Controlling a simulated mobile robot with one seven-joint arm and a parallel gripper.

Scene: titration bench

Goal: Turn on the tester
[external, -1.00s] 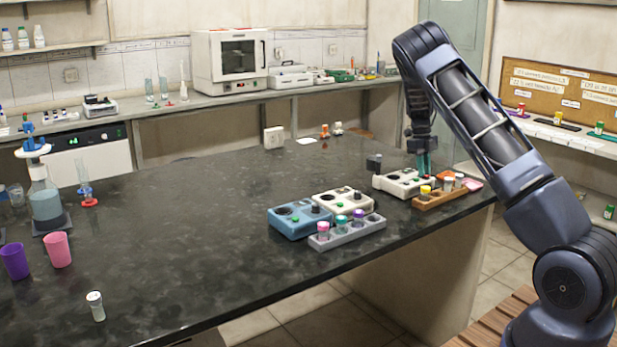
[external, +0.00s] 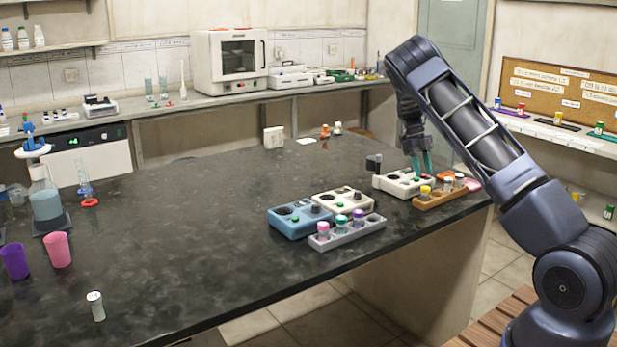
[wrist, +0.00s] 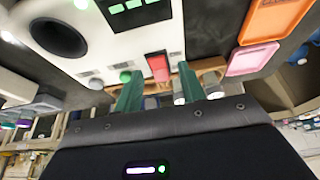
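A white tester (external: 395,184) sits near the right end of the black bench. It also fills the upper left of the wrist view (wrist: 88,65), with a dark round well (wrist: 58,37), a dark panel with green squares (wrist: 135,12), a green button (wrist: 125,76) and a red rocker-like part (wrist: 158,66). My gripper (external: 421,163) is over the tester's right end, its green fingers pointing down. In the wrist view the fingers (wrist: 160,92) are apart with nothing between them, and the red part shows just beyond the gap. I cannot tell whether a fingertip touches the tester.
A blue device (external: 290,222) and another white device (external: 335,203) stand to the left. A grey rack (external: 350,232) with capped vials is in front of them. A wooden rack (external: 440,200) with vials and a pink tray (external: 471,185) are close right of the tester.

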